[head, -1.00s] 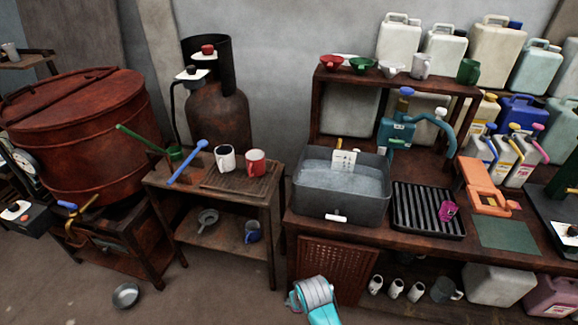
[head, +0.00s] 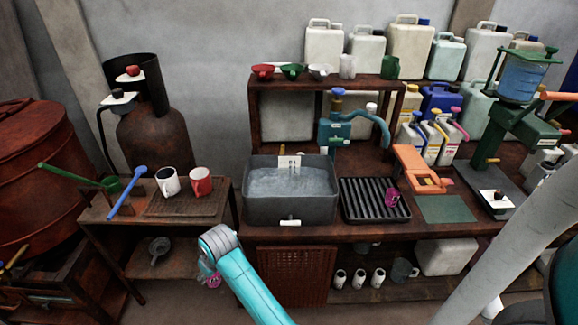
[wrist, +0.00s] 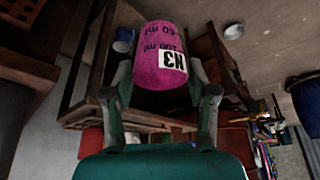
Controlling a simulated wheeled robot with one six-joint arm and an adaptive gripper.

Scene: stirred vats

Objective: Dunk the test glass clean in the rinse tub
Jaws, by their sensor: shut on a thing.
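The test glass is a pink-magenta cup with dark volume marks and a white label; in the wrist view the glass (wrist: 162,50) is between my fingers. My gripper (wrist: 160,92) is shut on it. In the head view my gripper (head: 207,272) is low, in front of the gap between the side table and the bench, with a bit of pink glass (head: 214,281) showing. The rinse tub (head: 290,210) is a grey, water-filled basin on the bench, above and right of my gripper. A small sign stands at its back edge.
A black drain rack (head: 376,215) with a magenta item (head: 392,197) stands right of the tub. A teal pump (head: 336,128) with a curved spout stands behind. A white mug (head: 168,182) and red mug (head: 201,183) stand on the side table. A wicker panel (head: 291,275) is below the tub.

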